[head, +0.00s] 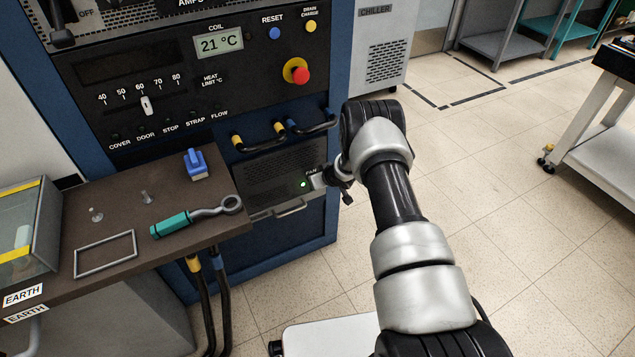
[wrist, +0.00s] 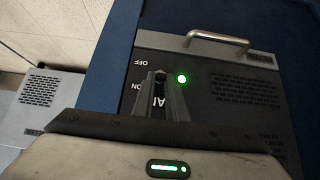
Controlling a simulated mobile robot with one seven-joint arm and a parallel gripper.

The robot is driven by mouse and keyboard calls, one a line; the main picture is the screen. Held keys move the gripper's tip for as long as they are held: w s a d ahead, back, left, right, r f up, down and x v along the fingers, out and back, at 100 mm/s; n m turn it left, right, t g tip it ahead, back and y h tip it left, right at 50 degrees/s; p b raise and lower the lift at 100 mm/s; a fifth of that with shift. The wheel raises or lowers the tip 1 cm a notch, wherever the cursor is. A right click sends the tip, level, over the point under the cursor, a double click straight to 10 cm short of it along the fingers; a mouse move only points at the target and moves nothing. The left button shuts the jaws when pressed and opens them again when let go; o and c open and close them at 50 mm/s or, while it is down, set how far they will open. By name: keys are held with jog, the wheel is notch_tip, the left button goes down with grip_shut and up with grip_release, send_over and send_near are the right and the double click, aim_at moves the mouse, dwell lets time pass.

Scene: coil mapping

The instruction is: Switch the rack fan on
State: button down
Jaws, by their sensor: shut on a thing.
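The fan panel (head: 270,176) is a dark grilled plate low on the blue rack, with a FAN label and a handle under it. A small green lamp (head: 303,184) on it is lit; the lamp also glows in the wrist view (wrist: 181,78). My gripper (head: 319,181) is at the panel's right end, beside the lamp. In the wrist view my gripper (wrist: 160,84) is shut on the fan switch (wrist: 160,76), a small dark lever mostly hidden between the fingers. OFF and ON labels show upside down beside it; the switch's exact position is hard to tell.
A brown bench (head: 190,225) at left holds a teal-handled wrench (head: 195,217) and a blue clamp-like piece (head: 195,165).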

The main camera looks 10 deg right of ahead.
jog(key=shift+g, duration=0.3)
dwell(0.4)
jog(key=c, duration=1.8)
grip_release()
jog(key=shift+o, duration=0.2)
jog(key=p+v, duration=0.4)
jog(key=v, duration=1.3)
jog(key=shift+s+r, duration=0.2)
jog(key=shift+a, duration=0.1)
